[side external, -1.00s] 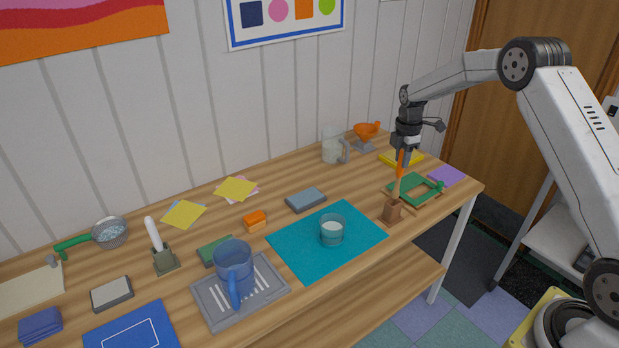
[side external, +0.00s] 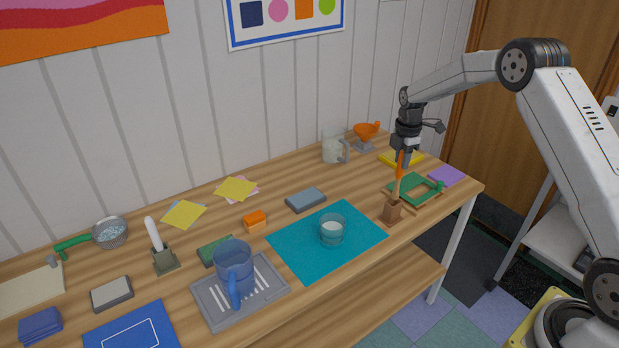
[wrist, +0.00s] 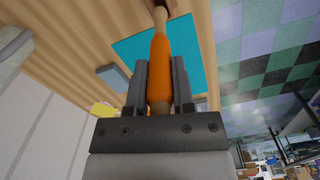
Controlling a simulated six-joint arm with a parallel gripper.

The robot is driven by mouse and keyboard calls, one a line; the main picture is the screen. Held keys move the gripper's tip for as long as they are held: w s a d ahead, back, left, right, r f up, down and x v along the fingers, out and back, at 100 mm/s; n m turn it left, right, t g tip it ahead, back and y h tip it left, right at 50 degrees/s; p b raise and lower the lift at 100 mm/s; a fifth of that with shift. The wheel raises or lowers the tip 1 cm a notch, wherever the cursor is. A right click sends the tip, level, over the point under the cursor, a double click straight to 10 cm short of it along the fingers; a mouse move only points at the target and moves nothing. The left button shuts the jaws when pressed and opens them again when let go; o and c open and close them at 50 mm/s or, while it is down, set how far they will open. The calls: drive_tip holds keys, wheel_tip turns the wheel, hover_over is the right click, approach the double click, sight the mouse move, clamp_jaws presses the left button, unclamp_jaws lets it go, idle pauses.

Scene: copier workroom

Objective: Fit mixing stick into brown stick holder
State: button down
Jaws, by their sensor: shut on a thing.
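The mixing stick has an orange grip (side external: 400,163) and a pale wooden shaft (side external: 396,187). My gripper (side external: 403,160) is shut on the orange grip and holds the stick nearly upright. In the wrist view, the orange grip (wrist: 161,70) lies between the two dark fingers of my gripper (wrist: 160,82). The brown stick holder (side external: 392,211) stands near the table's front right edge. The shaft's lower end is at the holder's top in the side view; whether its tip is inside, and how deep, I cannot tell.
A teal mat (side external: 290,240) with a glass cup (side external: 332,231) lies to the left.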

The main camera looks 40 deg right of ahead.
sight(399, 176)
drive_tip(key=shift+f, duration=3.55)
idle(0.5)
drive_tip(key=shift+c, duration=2)
unclamp_jaws()
drive_tip(key=shift+r, duration=0.1)
drive_tip(key=shift+r, duration=3.8)
